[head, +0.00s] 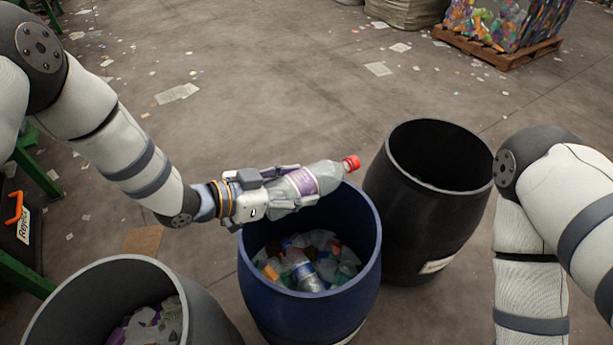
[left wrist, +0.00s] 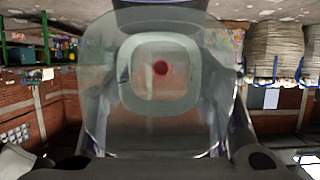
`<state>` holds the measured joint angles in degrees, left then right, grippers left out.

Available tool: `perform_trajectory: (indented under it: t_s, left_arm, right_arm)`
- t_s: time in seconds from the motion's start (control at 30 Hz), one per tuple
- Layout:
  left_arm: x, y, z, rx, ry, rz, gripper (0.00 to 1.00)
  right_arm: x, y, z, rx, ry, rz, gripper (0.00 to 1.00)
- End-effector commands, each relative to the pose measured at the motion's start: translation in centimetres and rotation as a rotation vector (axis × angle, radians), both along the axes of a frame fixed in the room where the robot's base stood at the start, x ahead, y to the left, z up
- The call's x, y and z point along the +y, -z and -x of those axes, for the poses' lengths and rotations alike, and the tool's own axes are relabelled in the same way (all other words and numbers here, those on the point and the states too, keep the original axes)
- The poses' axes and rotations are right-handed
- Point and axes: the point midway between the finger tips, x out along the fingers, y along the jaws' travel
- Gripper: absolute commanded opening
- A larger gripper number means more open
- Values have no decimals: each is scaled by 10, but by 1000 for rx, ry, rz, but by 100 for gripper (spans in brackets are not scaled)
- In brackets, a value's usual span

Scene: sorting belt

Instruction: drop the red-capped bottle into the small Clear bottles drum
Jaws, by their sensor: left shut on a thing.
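A clear plastic bottle (head: 327,176) with a red cap and a pale label lies sideways in my left gripper (head: 285,190). The gripper is shut on it. The bottle is above the far rim of the blue drum (head: 255,309), its cap pointing right toward the black drum. In the left wrist view the clear bottle (left wrist: 160,110) fills the middle, seen end-on, with a red spot at its centre. The blue drum holds mixed plastic scraps and a clear bottle. No drum label is readable as "Clear bottles". My right gripper is not in view; only my right arm shows.
A black drum (head: 450,215) stands right of the blue one, its inside dark. A grey drum (head: 60,302) with scraps stands at the lower left. A baled block on a pallet (head: 497,51) is at the back right. Open floor with scattered paper lies behind the drums.

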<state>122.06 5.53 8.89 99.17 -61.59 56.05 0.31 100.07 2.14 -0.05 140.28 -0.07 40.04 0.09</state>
Motion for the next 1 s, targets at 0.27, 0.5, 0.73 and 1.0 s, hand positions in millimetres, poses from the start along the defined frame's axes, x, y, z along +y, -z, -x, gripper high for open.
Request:
perform_trajectory:
  t_s: [0.27,0.5,0.73,1.0]
  left_arm:
    - [-29,15,-27,-1,-44,-2,34]
    - [-28,45,-26,5,-44,-2,34]
    - [-28,73,-26,1,-43,-2,34]
    - [-28,69,-28,-6,-43,-2,58]
  right_arm:
    - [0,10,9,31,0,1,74]
    - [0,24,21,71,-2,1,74]
    - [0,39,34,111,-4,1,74]
    - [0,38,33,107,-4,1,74]
